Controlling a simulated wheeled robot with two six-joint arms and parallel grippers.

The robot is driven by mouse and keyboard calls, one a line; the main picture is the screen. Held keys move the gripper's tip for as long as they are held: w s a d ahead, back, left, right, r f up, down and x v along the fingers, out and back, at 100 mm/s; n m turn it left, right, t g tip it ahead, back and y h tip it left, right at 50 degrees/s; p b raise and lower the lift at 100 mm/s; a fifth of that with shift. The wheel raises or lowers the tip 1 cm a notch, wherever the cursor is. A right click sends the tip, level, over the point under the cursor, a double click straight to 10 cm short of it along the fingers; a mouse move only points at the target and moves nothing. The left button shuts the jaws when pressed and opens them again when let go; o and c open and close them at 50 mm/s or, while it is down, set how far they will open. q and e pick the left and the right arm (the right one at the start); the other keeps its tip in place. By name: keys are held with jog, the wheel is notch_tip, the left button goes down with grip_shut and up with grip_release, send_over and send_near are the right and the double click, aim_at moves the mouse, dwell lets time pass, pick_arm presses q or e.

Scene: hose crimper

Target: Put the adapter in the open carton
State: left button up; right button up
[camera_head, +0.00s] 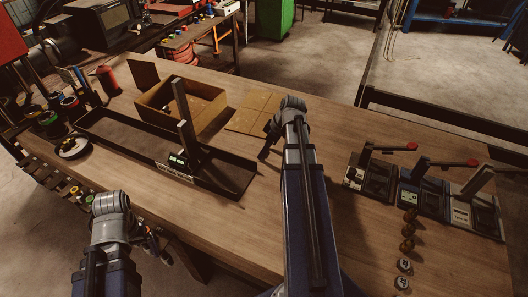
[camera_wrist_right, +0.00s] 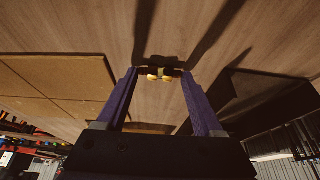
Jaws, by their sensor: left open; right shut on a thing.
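The open carton (camera_head: 205,107) is a brown box with its flaps up, standing at the back of the workbench behind a long dark tray. My right gripper (camera_head: 268,143) is over the bench, right of the carton and tray. In the right wrist view, the right gripper (camera_wrist_right: 158,72) is shut on the adapter (camera_wrist_right: 160,77), a small piece with yellowish brass-coloured ends showing between the fingertips. The adapter is too small to make out in the head view. My left gripper (camera_head: 150,240) is open at the front left, by the bench's front edge.
The dark tray (camera_head: 110,147) bears an upright post (camera_head: 186,125) near the carton. A flat cardboard piece (camera_head: 257,114) lies right of the carton. Crimpers with red-tipped levers (camera_head: 420,190) and several small fittings (camera_head: 407,230) stand at right. Bare bench lies in the middle.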

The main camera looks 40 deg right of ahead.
jog(key=c, duration=0.4)
jog(key=shift+c, duration=0.2)
jog(key=shift+r, duration=0.15)
notch_tip(320, 180, up, 10)
jog(key=p, duration=1)
jog(key=shift+f, duration=0.2)
